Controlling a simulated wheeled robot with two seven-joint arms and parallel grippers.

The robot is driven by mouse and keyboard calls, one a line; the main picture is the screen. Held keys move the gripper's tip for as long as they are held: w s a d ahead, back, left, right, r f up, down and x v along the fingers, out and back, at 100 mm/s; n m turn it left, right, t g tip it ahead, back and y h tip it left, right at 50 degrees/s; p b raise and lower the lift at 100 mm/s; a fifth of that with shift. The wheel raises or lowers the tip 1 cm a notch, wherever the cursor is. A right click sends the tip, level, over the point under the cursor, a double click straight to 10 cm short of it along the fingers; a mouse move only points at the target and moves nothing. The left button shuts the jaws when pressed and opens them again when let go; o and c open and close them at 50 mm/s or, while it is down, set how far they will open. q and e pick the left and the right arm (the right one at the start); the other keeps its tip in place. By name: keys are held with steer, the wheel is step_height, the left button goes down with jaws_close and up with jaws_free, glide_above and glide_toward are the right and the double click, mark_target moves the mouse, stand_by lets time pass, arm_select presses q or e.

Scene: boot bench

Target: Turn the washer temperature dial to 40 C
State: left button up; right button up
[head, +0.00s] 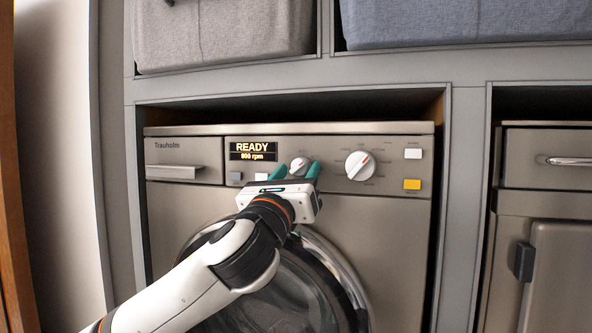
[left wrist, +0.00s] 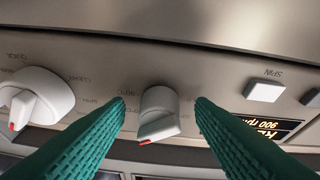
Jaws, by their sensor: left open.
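The washer (head: 395,220) has a small white dial (head: 298,163) right of its display, with faint degree labels around it in the left wrist view. This temperature dial (left wrist: 159,113) has a ridged grip and a red mark at the end low in that picture; the setting it points to cannot be read. My left gripper (head: 297,172) is open, its teal fingers (left wrist: 160,104) one on each side of the dial. A gap shows between each finger and the dial in the left wrist view. My right gripper is not in view.
A larger white dial (head: 360,165) is to the right, with a white button (head: 413,153) and a yellow button (head: 412,184) beyond. The display (head: 253,151) reads READY. A SPIN button (left wrist: 264,90) is near one finger. The round door (head: 335,270) lies below.

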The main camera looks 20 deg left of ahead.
arm_select(q)
steer(key=c, duration=1)
steer(key=shift+n, duration=0.5)
steer(key=n+y, duration=0.1)
steer(key=n, duration=0.1)
steer(key=n+y, duration=0.1)
steer(key=n, duration=0.1)
steer(key=n+y+b, duration=0.1)
steer(key=n, duration=0.1)
steer(key=shift+d+n+g+y, duration=0.3)
steer(key=shift+y, duration=0.1)
steer(key=shift+d+r+n+g+y+b, duration=0.15)
steer(key=shift+n+g+y, duration=0.35)
steer(key=shift+n, duration=1)
steer(key=shift+r+n+g+y+b, duration=0.25)
steer(key=shift+n+y, duration=0.45)
steer(key=shift+n, duration=0.8)
steer(key=shift+f, duration=0.15)
steer(key=o, duration=1)
